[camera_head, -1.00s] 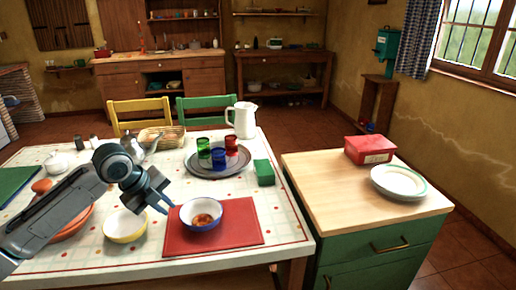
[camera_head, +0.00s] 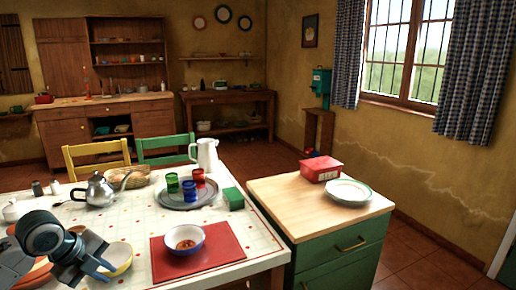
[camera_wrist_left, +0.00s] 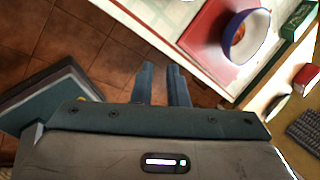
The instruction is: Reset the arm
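My left gripper (camera_head: 104,268) is at the lower left of the head view, in front of a yellow-and-white bowl (camera_head: 117,258) that it partly overlaps. In the left wrist view its two fingers (camera_wrist_left: 162,85) stand a narrow gap apart with nothing between them, and floor tiles show behind them. A white bowl with a blue rim (camera_head: 185,239) and brownish contents sits on a red mat (camera_head: 222,249), apart from the gripper. My right gripper is in neither view.
The white table (camera_head: 135,219) also holds a metal teapot (camera_head: 98,191), a tray of cups (camera_head: 170,202), a white pitcher (camera_head: 206,155) and a green box (camera_head: 232,198). A green cabinet (camera_head: 340,258) carries a red box (camera_head: 321,170) and a plate (camera_head: 349,190).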

